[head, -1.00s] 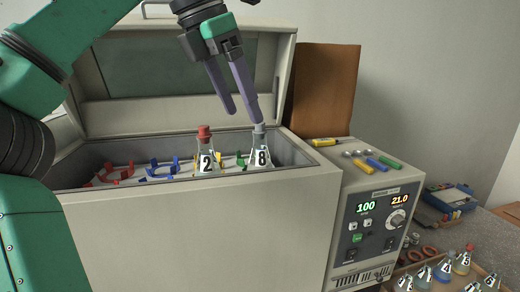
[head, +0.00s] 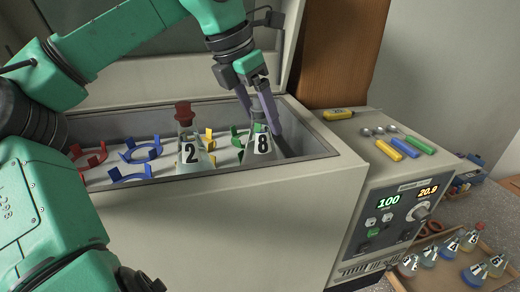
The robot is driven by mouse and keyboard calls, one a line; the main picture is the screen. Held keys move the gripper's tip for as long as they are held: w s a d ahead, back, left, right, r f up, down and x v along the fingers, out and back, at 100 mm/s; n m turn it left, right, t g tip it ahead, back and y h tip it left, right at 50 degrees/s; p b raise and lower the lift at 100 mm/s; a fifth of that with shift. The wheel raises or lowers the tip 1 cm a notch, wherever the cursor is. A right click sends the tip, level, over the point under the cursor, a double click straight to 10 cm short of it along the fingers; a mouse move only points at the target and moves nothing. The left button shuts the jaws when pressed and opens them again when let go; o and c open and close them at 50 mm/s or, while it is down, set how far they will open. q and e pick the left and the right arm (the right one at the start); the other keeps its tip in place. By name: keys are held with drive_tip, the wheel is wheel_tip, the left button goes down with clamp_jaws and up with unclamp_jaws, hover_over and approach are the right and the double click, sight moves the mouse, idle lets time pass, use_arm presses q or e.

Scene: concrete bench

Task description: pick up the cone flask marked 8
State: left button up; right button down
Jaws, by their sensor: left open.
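The cone flask marked 8 (head: 261,146) stands inside the open shaker box at its right end, near a green holder (head: 240,140). My left gripper (head: 262,120) is open, pointing down into the box, with its two purple fingers on either side of the flask's upper part. The fingers hide most of the flask's neck and stopper; whether they touch it I cannot tell. The flask marked 2 (head: 190,152), with a red stopper, stands to its left. My right gripper is not in view.
The shaker box (head: 240,195) has front and right walls close to the flask, and its lid (head: 140,75) is raised behind. Blue (head: 141,150) and red (head: 92,158) holders stand empty at left. Several flasks stand in a tray (head: 415,283) at lower right.

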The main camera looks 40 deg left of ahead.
use_arm(q)
drive_tip(key=shift+p+x, duration=0.3)
drive_tip(key=shift+x, duration=0.9)
drive_tip(key=shift+s+d+f, duration=0.1)
drive_tip(key=shift+d+f, duration=0.05)
drive_tip(key=shift+d, duration=0.05)
drive_tip(key=shift+s, duration=0.1)
drive_tip(key=shift+c, duration=1.2)
drive_tip(key=c, duration=1)
clamp_jaws()
